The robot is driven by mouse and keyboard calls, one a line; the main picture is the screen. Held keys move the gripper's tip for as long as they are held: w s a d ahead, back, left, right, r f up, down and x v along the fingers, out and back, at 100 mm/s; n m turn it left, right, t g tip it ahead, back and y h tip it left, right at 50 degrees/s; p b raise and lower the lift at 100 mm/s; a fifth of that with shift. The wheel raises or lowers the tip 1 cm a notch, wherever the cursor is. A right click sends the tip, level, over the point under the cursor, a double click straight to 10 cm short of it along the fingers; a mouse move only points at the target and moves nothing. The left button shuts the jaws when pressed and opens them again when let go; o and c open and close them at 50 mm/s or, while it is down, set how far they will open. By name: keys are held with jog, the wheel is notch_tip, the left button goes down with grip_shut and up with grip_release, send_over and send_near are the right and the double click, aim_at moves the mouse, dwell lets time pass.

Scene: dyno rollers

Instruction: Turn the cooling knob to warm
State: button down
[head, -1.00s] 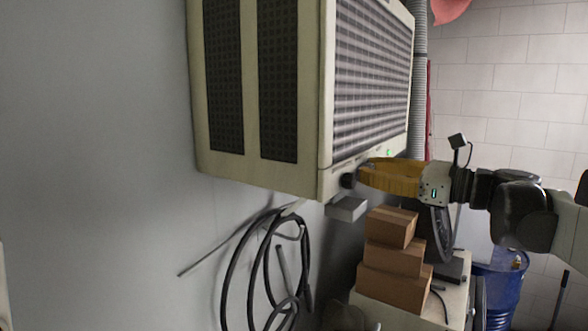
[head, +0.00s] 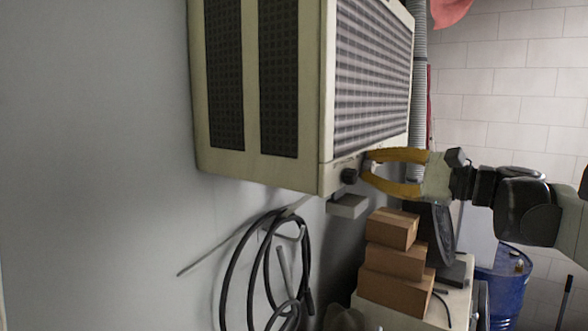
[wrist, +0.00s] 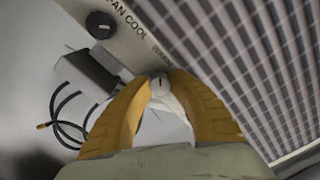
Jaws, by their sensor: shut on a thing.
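The air-conditioning unit (head: 325,182) hangs on the wall with its grille facing right. My gripper (head: 368,163) reaches its lower front strip from the right. In the wrist view, the yellow fingers of my gripper (wrist: 159,78) are closed around a small light round knob (wrist: 160,87) with a dark mark on its face. Fingertips touch it on both sides. A black knob (wrist: 99,24) sits apart, beside the printed words "FAN COOL"; it also shows in the head view (head: 349,176). More lettering near the gripped knob is too blurred to read fully.
A small grey box (head: 347,206) sits under the unit. Stacked cardboard boxes (head: 396,262) stand below my gripper, with a blue barrel (head: 503,285) to the right. Black cable coils (head: 230,270) hang on the wall.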

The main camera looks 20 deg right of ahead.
jog(key=n, duration=0.4)
jog(key=shift+n+b, duration=0.3)
jog(key=shift+b, duration=0.05)
jog(key=shift+n, duration=1.9)
jog(key=c, duration=1.5)
grip_release()
jog(key=shift+o, duration=0.2)
jog(key=v, duration=1.2)
jog(key=shift+w+d, duration=0.1)
jog(key=shift+w, duration=0.05)
